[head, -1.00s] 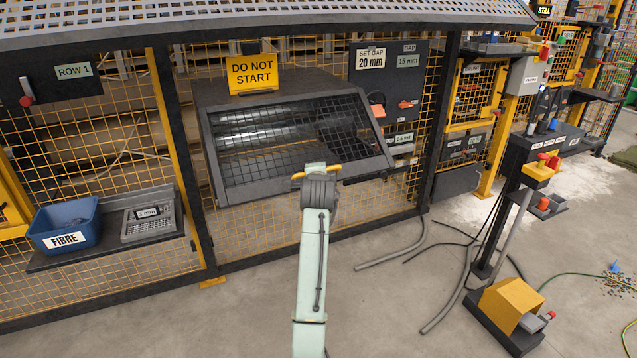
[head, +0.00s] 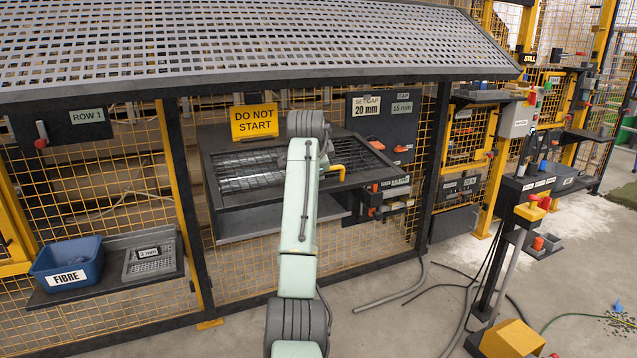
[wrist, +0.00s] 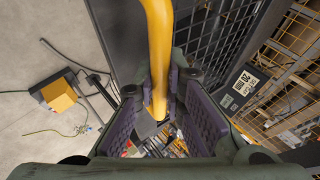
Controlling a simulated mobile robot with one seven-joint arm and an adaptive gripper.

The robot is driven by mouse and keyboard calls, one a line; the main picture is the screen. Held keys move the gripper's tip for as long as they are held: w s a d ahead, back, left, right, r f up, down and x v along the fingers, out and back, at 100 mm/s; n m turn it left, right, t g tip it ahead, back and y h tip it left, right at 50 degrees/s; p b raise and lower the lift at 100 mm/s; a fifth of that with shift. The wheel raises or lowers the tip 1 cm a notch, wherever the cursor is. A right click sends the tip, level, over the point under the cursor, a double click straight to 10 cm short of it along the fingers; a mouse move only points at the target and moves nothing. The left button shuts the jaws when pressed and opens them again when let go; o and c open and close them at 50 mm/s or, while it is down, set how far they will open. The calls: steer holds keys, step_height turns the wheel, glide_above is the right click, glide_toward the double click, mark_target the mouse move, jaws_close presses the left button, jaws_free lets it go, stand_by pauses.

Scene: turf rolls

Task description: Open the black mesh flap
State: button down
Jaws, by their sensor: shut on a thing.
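A yellow DO NOT START sign (head: 254,121) stands above the flap. A dark SET GAP panel (head: 385,125) is close on the right. A perforated canopy (head: 250,50) overhangs the top. A blue FIBRE bin (head: 66,264) sits on the left shelf. A post with controls (head: 515,215) stands right.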

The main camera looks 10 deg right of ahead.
steer(key=shift+r, duration=0.45)
steer(key=c, duration=1.7)
jaws_free()
steer(key=shift+o, duration=0.2)
steer(key=v, duration=1.2)
steer(key=shift+r, duration=0.25)
steer(key=shift+w, duration=0.15)
